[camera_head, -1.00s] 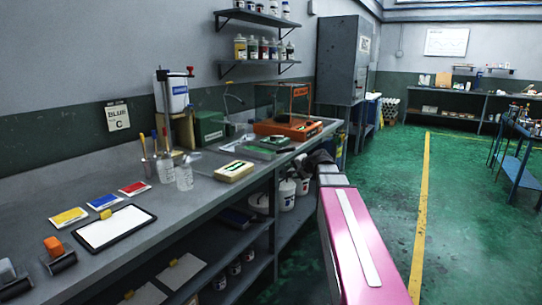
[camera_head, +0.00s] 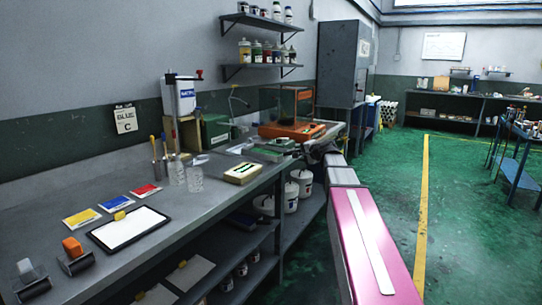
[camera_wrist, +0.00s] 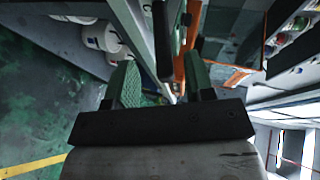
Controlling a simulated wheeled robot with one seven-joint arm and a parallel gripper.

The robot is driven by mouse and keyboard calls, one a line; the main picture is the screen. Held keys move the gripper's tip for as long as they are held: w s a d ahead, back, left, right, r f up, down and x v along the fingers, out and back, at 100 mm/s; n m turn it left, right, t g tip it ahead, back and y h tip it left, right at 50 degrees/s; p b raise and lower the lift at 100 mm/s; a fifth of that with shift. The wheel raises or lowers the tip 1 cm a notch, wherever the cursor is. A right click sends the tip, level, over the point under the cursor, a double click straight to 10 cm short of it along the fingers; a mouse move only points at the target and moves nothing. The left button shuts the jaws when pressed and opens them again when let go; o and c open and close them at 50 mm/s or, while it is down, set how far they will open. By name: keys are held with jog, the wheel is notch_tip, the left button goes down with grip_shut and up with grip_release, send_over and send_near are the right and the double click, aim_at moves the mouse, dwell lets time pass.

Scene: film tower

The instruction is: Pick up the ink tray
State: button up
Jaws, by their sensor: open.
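A flat tray with a black rim (camera_head: 95,237) and a white inside lies on the grey bench top in the head view, with a small yellow piece on its back edge. It looks like the ink tray, though no label shows. My gripper is at the far end of my pink arm, too small to make out in the head view. In the wrist view my gripper (camera_wrist: 160,85) has its two green-padded fingers apart, with nothing visibly held between them. The tray is well to the left of my arm and nearer the camera than my gripper.
Yellow, blue and red cards (camera_head: 114,205) lie behind the tray. Rollers (camera_head: 76,262) lie to its left. Clear bottles (camera_head: 195,178) and a cream block (camera_head: 243,173) stand farther along the bench. Shelves above hold jars. The green floor (camera_head: 390,200) is open on the right.

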jog(key=x, duration=0.4)
jog(key=shift+w+a, duration=0.15)
jog(key=shift+w, duration=0.05)
grip_shut()
jog(key=shift+r, duration=0.1)
jog(key=shift+r, duration=0.1)
